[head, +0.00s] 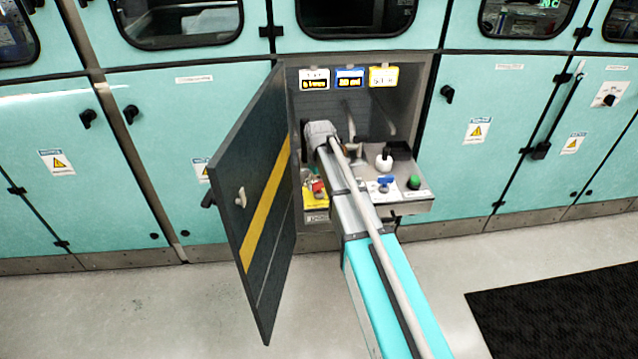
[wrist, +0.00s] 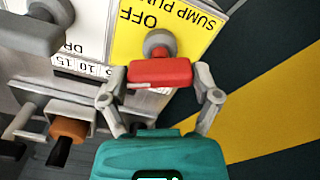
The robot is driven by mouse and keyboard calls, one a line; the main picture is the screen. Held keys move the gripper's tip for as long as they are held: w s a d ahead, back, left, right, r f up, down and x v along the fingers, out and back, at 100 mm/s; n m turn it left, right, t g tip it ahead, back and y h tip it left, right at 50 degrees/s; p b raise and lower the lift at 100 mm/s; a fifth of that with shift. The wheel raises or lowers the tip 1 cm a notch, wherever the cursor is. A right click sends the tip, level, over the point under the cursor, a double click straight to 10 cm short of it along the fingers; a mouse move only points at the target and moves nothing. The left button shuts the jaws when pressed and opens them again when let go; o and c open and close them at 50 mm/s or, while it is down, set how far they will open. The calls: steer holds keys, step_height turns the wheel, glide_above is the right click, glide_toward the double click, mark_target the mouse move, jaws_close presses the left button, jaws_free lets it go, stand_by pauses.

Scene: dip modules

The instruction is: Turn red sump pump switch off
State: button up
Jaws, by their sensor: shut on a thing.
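The red sump pump switch (wrist: 160,72) sits on a yellow panel (wrist: 185,20) lettered "SUMP PU..." and "OFF" in the wrist view. Its round grey base shows at its panel side. My gripper (wrist: 158,88) is shut on the red handle, with one finger at each end of it. In the head view the red switch (head: 317,186) shows small on the yellow panel, left of my arm. My gripper is mostly hidden there behind my arm's end. The full label is cut off, so I cannot tell the switch's exact setting.
An open dark door with a yellow stripe (head: 262,215) stands close to the left. A shelf to the right carries a blue switch (head: 386,181), a green button (head: 413,182) and a white knob (head: 384,160). A grey knob (wrist: 35,32) and an orange part (wrist: 68,130) lie nearby.

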steer(key=m, duration=0.5)
stand_by(0.6)
steer(key=o, duration=1)
steer(key=shift+c, duration=0.2)
steer(key=shift+n, duration=0.3)
